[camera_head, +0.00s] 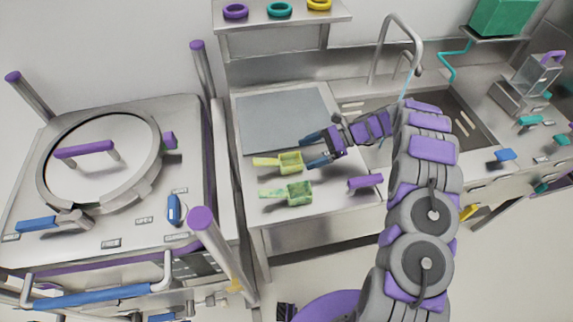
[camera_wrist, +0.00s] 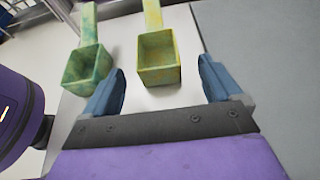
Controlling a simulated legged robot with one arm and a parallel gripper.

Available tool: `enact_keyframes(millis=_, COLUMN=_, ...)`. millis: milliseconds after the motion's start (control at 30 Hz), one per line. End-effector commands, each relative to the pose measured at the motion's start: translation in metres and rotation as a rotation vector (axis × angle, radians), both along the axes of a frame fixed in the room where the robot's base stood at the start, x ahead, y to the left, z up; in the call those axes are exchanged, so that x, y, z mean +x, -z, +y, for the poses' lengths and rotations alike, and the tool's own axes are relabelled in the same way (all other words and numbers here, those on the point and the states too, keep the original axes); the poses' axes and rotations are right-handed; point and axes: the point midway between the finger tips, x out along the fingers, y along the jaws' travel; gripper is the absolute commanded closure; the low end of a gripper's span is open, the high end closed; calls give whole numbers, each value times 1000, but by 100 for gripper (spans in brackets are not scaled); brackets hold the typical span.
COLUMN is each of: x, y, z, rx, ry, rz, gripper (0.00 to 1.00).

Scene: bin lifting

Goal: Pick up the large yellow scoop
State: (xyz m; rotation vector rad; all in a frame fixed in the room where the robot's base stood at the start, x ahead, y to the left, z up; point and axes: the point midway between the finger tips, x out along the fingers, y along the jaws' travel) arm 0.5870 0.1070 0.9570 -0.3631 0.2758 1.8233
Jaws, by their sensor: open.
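The yellow scoop (camera_head: 289,160), a square cup with a flat handle pointing left, lies on the steel counter in the head view. In the wrist view the scoop (camera_wrist: 160,73) sits ahead of my gripper (camera_wrist: 160,88), its cup roughly centred between the two blue fingers and its handle pointing away. In the head view my gripper (camera_head: 309,150) is just right of the cup, open and empty. I cannot tell whether a finger touches the scoop. A greener scoop (camera_head: 297,192) lies in front of the yellow one; in the wrist view this scoop (camera_wrist: 88,69) is left of the left finger.
A grey mat (camera_head: 280,115) covers the counter behind the scoops. A purple-handled item (camera_head: 365,182) lies to their right. The sink (camera_head: 455,128) and tap (camera_head: 398,30) are behind my arm. A large round-lidded kettle (camera_head: 100,160) stands left, with upright posts near the counter.

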Motion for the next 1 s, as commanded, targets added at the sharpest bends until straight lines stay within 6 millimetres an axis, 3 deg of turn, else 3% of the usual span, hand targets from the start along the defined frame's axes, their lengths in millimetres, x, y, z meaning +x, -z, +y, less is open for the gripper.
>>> enact_keyframes(millis=100, x=-6, y=8, z=17, rx=0, ry=-3, rz=0, gripper=8)
enact_keyframes(millis=367, x=-10, y=14, z=33, rx=-1, ry=-1, rz=0, gripper=8)
enact_keyframes(millis=700, x=-23, y=27, z=73, rx=1, ry=-3, rz=1, gripper=8)
enact_keyframes(millis=1000, x=-24, y=28, z=78, rx=0, ry=-1, rz=0, gripper=8)
